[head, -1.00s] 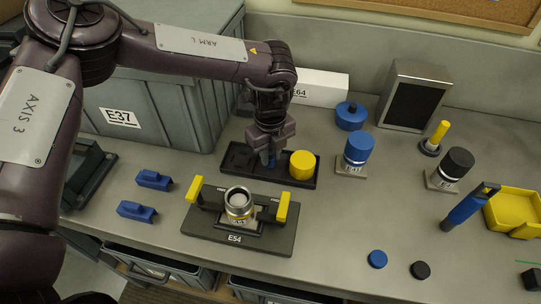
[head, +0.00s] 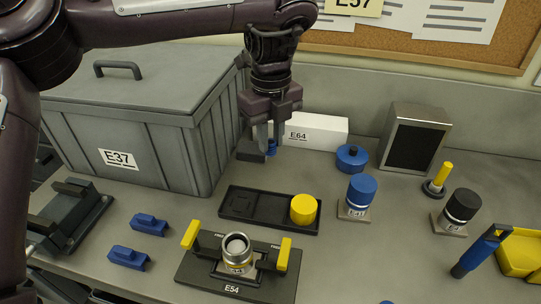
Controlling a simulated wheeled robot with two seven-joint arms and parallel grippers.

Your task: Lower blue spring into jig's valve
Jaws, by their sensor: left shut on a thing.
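My left gripper (head: 267,140) is shut on a small blue part, which looks like the blue spring (head: 271,148). It holds it raised, appearing behind the black tray and in front of the white E64 box. The fingers partly hide the part. The jig (head: 230,287), marked E54, lies at the front centre. The jig's valve (head: 237,252), a silvery round body with an open top, stands upright between two yellow clamp handles (head: 190,235). The gripper is well apart from the valve, farther back. My right gripper is not in view.
A black tray (head: 262,217) holds a yellow cylinder (head: 304,209) at its right; its left part looks empty. A large grey bin (head: 130,125) stands left. Blue-capped (head: 361,190) and black-capped (head: 462,205) cylinders stand right. Two blue blocks (head: 150,224) lie left of the jig.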

